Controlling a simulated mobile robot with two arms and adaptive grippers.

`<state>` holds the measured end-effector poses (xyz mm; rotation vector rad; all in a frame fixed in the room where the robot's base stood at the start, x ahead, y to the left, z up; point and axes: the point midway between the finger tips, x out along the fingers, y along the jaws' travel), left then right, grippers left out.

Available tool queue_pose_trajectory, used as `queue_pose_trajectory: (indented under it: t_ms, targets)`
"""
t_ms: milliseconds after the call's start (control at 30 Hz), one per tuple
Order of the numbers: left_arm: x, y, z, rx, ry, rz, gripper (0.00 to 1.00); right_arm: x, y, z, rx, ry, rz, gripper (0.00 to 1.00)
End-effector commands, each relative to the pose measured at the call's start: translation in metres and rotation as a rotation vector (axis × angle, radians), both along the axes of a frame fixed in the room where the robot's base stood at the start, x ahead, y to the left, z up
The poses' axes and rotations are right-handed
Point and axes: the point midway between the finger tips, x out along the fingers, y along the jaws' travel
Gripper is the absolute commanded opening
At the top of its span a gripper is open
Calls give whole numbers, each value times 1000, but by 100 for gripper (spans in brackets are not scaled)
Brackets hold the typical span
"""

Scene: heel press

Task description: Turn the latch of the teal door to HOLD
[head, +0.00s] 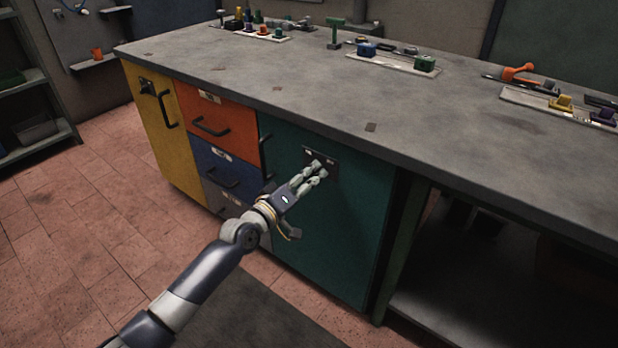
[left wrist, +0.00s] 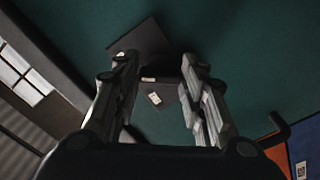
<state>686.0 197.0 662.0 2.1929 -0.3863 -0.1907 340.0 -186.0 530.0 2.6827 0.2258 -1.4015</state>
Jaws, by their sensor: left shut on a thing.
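The teal door (head: 350,225) is on the front of the workbench, closed flush with it. Its dark latch plate (head: 309,154) sits near the door's top, with small pale labels I cannot read. My left gripper (head: 318,171) reaches the plate and is shut on the latch. In the left wrist view the fingers (left wrist: 160,75) stand either side of the dark latch (left wrist: 166,68), in front of the plate (left wrist: 139,42) and the teal door (left wrist: 250,65). The fingers hide much of the latch, so I cannot tell which label it points to. My right gripper is not in view.
Left of the teal door are an orange drawer (head: 222,118), a blue drawer (head: 219,176) and a yellow door (head: 165,130), with black handles. The worktop (head: 300,85) above carries trays of small parts at its back. An open bay lies to the right.

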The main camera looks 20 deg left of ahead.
Motion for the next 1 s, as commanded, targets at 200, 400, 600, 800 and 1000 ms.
queue_pose_trajectory:
  t_ms: [200, 400, 600, 800, 1000]
  targets:
    - [0, 0, -2, 95, -30, -2, 14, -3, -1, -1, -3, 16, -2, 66]
    - [0, 0, -2, 134, -46, -2, 14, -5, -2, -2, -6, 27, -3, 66]
    - [0, 0, -2, 145, -50, -2, 14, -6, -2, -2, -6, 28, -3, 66]
    - [0, 0, -2, 145, -49, -1, 14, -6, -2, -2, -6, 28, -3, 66]
    - [0, 0, -2, 144, -49, -1, 58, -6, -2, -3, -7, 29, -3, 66]
